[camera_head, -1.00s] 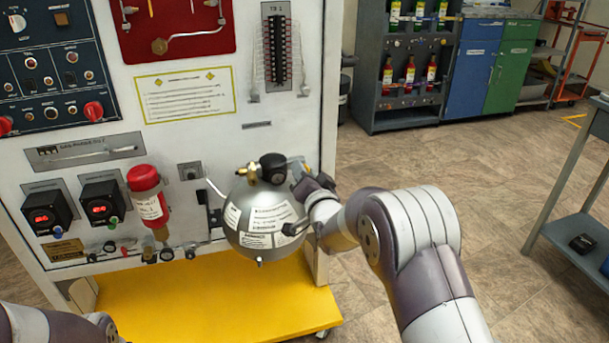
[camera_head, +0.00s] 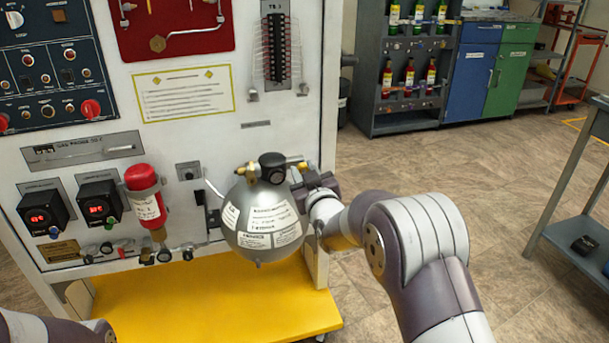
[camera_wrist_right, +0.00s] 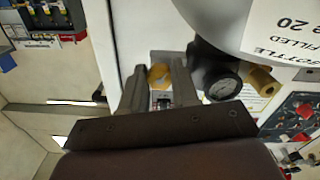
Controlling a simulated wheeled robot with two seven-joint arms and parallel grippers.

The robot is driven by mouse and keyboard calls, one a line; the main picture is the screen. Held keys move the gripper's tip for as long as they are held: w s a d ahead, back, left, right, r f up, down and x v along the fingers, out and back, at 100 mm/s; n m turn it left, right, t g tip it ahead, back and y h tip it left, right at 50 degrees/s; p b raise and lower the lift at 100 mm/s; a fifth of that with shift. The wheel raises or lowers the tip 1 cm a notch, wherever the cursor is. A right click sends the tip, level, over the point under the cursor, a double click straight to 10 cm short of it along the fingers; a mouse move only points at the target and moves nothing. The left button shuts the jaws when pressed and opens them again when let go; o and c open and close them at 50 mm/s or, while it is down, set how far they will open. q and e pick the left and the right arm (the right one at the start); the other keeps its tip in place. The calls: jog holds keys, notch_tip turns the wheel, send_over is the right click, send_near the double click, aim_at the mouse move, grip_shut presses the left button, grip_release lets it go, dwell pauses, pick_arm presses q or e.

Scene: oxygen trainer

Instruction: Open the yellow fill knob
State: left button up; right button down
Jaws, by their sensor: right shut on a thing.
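The yellow fill knob (camera_head: 299,160) is on the right of the valve on top of a round silver bottle (camera_head: 262,226). In the right wrist view the knob (camera_wrist_right: 158,75) shows between the two fingers. My right gripper (camera_head: 304,174) reaches in from the right and is shut on the knob, whose contact is partly hidden by the fingers. A dark round gauge (camera_head: 272,161) stands beside it and also shows in the right wrist view (camera_wrist_right: 223,87). A brass fitting (camera_head: 250,170) is on the valve's left side. Only a piece of my left arm shows at the bottom left.
The white panel (camera_head: 180,130) stands behind the bottle, with a red cylinder (camera_head: 145,193) to its left. A yellow base shelf (camera_head: 200,300) lies below. A grey table (camera_head: 580,235) is at the right, with open floor between.

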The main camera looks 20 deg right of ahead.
jog(key=n, duration=0.3)
jog(key=n+b, duration=0.1)
jog(key=n, duration=0.1)
jog(key=shift+f+n, duration=0.2)
jog(key=shift+n, duration=0.5)
jog(key=c, duration=1.1)
grip_release()
jog(key=shift+r, duration=0.1)
jog(key=shift+s, duration=0.1)
